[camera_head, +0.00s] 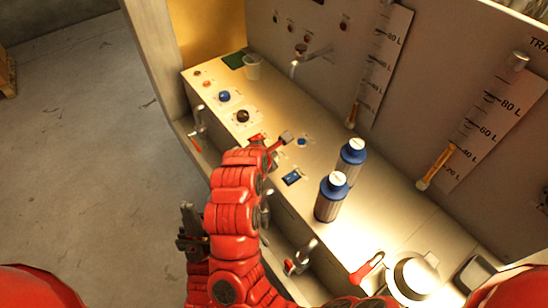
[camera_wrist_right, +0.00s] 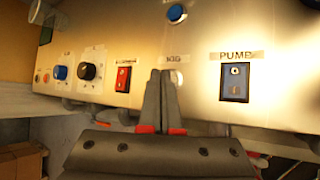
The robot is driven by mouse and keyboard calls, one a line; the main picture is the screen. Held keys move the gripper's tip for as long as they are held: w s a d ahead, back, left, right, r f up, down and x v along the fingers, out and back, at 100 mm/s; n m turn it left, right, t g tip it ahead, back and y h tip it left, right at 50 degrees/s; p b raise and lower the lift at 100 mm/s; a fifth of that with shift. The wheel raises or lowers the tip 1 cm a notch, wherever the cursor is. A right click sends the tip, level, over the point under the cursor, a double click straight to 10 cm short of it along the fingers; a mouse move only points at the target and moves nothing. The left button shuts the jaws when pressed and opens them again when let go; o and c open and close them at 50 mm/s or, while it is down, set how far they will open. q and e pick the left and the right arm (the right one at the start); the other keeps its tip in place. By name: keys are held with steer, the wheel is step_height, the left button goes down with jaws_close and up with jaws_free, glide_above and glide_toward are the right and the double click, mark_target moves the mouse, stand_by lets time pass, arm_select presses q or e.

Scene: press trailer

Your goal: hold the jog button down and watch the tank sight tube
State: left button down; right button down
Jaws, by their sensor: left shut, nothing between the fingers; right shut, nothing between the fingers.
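The JOG label (camera_wrist_right: 173,59) shows in the right wrist view, with a pale round button (camera_wrist_right: 176,77) just below it, partly hidden by my fingers. My right gripper (camera_wrist_right: 162,74) is shut and empty, its tips at the button's left edge; I cannot tell if they press it. In the head view my right gripper (camera_head: 281,142) is over the panel. Two sight tubes stand on the wall: a near one (camera_head: 436,165) with amber up to about the 40 L mark, and a far one (camera_head: 353,114) with amber low down. My left gripper (camera_head: 190,232) is shut, off the panel's front.
A blue PUMP switch (camera_wrist_right: 235,78) and a red rocker (camera_wrist_right: 123,78) flank the button. Two blue-capped bottles (camera_head: 331,198) stand on the counter (camera_head: 345,250). A clear cup (camera_head: 252,67) stands at the far end. Taps line the counter's front.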

steer(key=shift+f+b, duration=0.4)
steer(key=shift+b, duration=0.3)
stand_by(0.6)
steer(key=shift+r, duration=0.1)
stand_by(1.2)
steer(key=shift+r, duration=0.7)
steer(key=shift+r, duration=2.55)
